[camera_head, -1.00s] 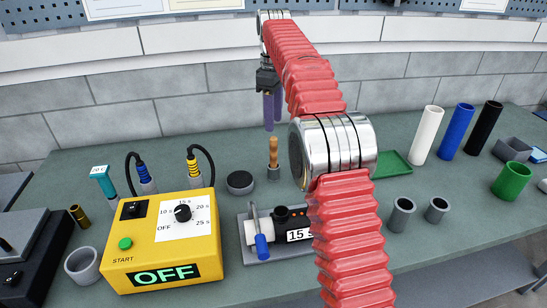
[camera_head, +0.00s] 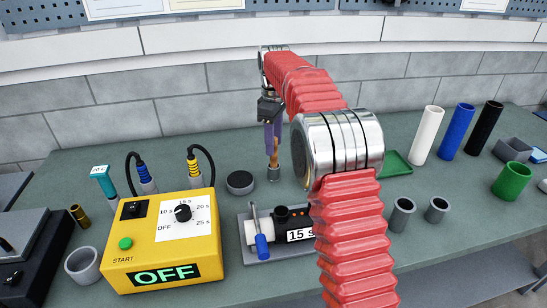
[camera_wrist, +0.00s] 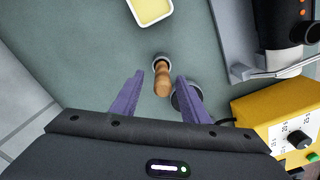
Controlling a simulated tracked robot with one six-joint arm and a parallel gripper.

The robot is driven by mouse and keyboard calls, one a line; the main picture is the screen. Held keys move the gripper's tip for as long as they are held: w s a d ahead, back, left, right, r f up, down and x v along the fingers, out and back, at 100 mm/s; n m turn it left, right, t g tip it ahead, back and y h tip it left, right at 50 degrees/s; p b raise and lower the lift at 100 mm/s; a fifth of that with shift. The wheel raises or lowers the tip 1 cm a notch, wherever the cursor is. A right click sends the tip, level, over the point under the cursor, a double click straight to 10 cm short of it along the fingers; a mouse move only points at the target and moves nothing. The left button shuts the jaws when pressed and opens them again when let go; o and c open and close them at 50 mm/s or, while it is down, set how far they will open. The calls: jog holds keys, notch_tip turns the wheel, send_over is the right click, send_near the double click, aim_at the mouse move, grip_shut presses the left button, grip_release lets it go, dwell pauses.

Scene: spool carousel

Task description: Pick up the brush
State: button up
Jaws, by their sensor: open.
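The brush (camera_head: 274,158) has a wooden handle and stands upright in a small grey holder (camera_head: 273,173) on the bench. It also shows in the wrist view (camera_wrist: 163,82), end-on, between the two purple fingers. My gripper (camera_head: 272,146) is open, pointing down over the brush. In the head view its fingers cover part of the handle. The fingers lie on either side of the handle, with a gap visible to the left; contact cannot be told. The bristles are not visible.
A dark round puck (camera_head: 240,183) sits left of the holder, close to the right finger in the wrist view. The yellow timer box (camera_head: 160,240) and the black cylinder fixture (camera_head: 283,219) stand nearer. A yellow tray (camera_wrist: 151,9) lies beyond the brush in the wrist view.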

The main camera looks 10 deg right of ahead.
aim_at(274, 158)
jog(key=shift+s+f, duration=0.15)
jog(key=shift+f, duration=2.45)
jog(key=shift+c, duration=0.6)
grip_shut()
